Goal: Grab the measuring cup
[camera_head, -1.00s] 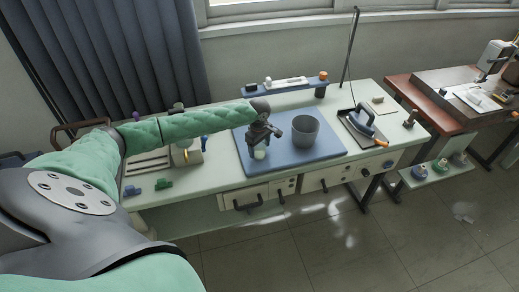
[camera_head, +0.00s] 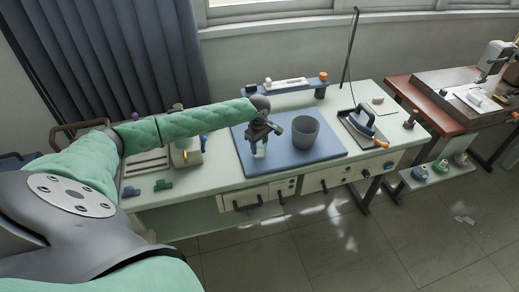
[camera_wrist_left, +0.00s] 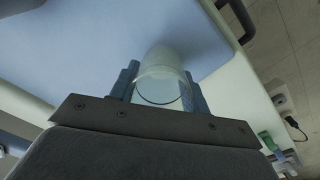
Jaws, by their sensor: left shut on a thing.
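The measuring cup (camera_wrist_left: 165,72) is a pale translucent cup, seen between the two fingers of my left gripper (camera_wrist_left: 162,92) in the left wrist view. In the head view the cup (camera_head: 260,150) shows as a small whitish shape under my left gripper (camera_head: 259,143), over the blue mat (camera_head: 318,155). My left gripper is shut on the cup. I cannot tell whether the cup's base is touching the mat. My right gripper is not in view.
A grey pot (camera_head: 305,132) stands on the mat just right of the gripper. An iron (camera_head: 362,121) rests on its stand further right. A blue raised shelf (camera_head: 290,87) stands behind the mat. Small green clips (camera_head: 162,185) lie at the table's front left.

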